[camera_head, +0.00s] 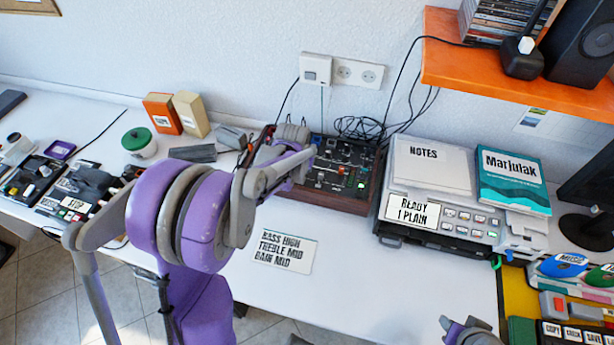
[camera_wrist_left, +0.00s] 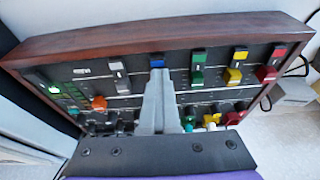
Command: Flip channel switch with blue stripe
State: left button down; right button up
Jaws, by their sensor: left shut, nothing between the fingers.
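The mixer (camera_head: 340,203) is a dark panel in a brown wooden frame, in the middle of the head view. The left wrist view shows its wooden frame (camera_wrist_left: 170,35) and a row of channel switches with white, blue, green, yellow and red stripes. The blue-striped switch (camera_wrist_left: 157,60) is between the white and green ones. My left gripper (camera_wrist_left: 158,74) is shut and empty, its tips right at the blue-striped switch and hiding its lower part. I cannot tell if they touch. In the head view my left gripper (camera_head: 308,154) is over the mixer's left part. My right gripper (camera_head: 470,328) is partly cut off at the bottom edge.
A settings card (camera_head: 284,251) lies in front of the mixer. A grey device (camera_head: 440,232) marked "READY 1 PLAIN" stands to its right. Cables (camera_head: 360,127) lie behind it. An orange shelf (camera_head: 500,85) overhangs at upper right. The white table front is mostly clear.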

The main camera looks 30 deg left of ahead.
pick_arm(q)
jog(key=shift+d, duration=0.4)
jog(key=shift+s+a+f, duration=0.1)
jog(key=shift+s+a, duration=0.05)
jog(key=shift+a, duration=0.1)
jog(key=shift+s+d+f, duration=0.1)
jog(key=shift+s, duration=0.7)
jog(key=shift+w+r, duration=0.1)
jog(key=shift+r, duration=0.45)
notch_tip(320, 180, up, 4)
jog(key=shift+f+p, duration=0.25)
jog(key=shift+p, duration=0.8)
jog(key=s+v, duration=0.1)
jog(key=v, duration=0.8)
jog(key=shift+s+r, duration=0.2)
jog(key=shift+s, duration=0.05)
